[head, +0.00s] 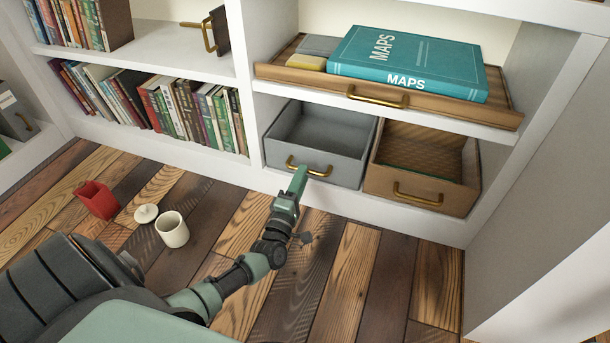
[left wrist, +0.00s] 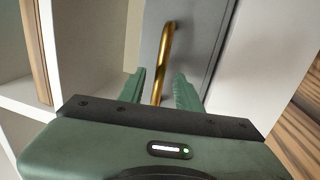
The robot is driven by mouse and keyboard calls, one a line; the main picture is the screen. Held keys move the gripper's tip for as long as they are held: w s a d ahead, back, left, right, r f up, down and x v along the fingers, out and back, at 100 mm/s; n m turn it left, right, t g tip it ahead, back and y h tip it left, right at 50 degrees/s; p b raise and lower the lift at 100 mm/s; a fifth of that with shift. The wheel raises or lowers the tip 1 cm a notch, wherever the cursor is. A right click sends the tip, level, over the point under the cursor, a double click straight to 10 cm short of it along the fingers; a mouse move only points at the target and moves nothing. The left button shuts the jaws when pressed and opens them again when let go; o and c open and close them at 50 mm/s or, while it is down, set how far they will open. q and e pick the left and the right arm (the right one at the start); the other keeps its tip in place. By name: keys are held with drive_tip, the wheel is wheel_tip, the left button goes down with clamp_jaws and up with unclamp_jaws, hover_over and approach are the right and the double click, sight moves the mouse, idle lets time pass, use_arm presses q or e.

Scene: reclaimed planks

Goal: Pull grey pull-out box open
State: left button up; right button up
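The grey pull-out box (head: 320,141) sits in the lower shelf compartment. Its top is open and it looks empty inside. A brass handle (head: 309,168) is on its front. My left gripper (head: 299,178) is right at the left part of this handle. In the left wrist view, the brass handle (left wrist: 167,50) runs between the two green fingers (left wrist: 160,92), which stand apart with gaps beside the handle. The box's grey front (left wrist: 207,45) shows behind it. My right gripper is not in view.
A brown woven box (head: 425,168) with a brass handle stands right of the grey box. Above is a wooden tray (head: 290,70) with a teal MAPS book (head: 405,62). A red container (head: 97,200), a lid (head: 146,214) and a cream cup (head: 172,230) are on the plank floor.

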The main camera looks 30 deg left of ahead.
use_arm(q)
drive_tip(key=shift+b+x, duration=0.45)
drive_tip(key=shift+x, duration=1.05)
clamp_jaws()
drive_tip(key=shift+d+f, duration=0.1)
